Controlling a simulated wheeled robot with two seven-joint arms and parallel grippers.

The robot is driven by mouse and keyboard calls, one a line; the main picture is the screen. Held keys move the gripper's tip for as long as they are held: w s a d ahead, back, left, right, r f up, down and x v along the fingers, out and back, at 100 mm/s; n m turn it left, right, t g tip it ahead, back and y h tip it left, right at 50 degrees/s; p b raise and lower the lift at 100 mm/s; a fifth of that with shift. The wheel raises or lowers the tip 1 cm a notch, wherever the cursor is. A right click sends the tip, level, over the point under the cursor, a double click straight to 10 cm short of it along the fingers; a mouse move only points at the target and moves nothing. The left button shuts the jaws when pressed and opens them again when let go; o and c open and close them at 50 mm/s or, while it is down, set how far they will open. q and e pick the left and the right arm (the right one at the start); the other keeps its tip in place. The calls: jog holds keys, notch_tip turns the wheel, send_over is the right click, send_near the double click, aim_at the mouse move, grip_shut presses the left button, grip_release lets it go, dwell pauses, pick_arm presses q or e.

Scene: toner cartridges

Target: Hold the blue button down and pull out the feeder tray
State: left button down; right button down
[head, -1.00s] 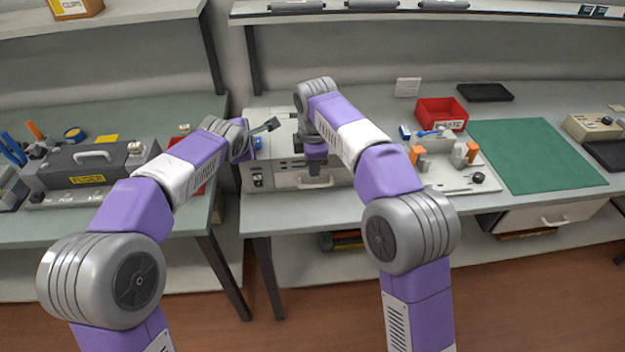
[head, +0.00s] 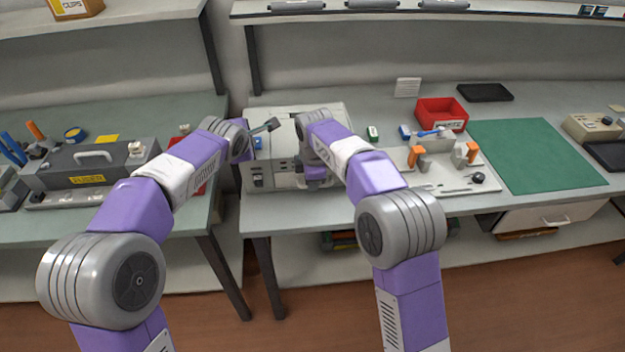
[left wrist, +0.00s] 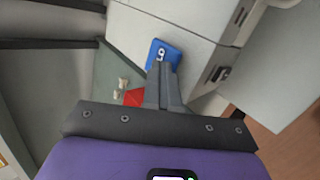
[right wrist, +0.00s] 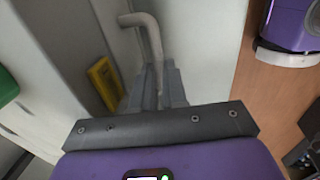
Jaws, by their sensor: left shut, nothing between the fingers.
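The blue button (left wrist: 163,52), with a white mark, sits on the pale grey machine (head: 275,118). It also shows in the head view (head: 259,142) beside my left wrist. My left gripper (left wrist: 163,68) is shut and empty. Its fingertips overlap the button's near edge in the left wrist view; I cannot tell whether they press it. My right gripper (head: 317,184) is low at the machine's front. In the right wrist view its fingers (right wrist: 157,75) are around a pale bar handle (right wrist: 150,35). I cannot tell whether they grip it. The feeder tray's front is mostly hidden by my right arm.
A fuser unit (head: 90,165) stands on the left table. Right of the machine are a board with orange clamps (head: 440,178), a red bin (head: 442,112) and a green mat (head: 535,155). A yellow label (right wrist: 105,85) is near the handle. Floor lies in front of the tables.

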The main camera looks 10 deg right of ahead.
pick_arm(q)
jog(key=shift+f, duration=0.3)
pick_arm(e)
jog(key=shift+s, duration=0.1)
jog(key=shift+s, duration=1.7)
jog(key=c, duration=1.4)
grip_release()
jog(key=shift+c, duration=0.2)
notch_tip(320, 180, up, 12)
jog(key=s, duration=0.2)
pick_arm(q)
jog(key=shift+r, duration=0.1)
pick_arm(e)
jog(key=shift+s, duration=0.1)
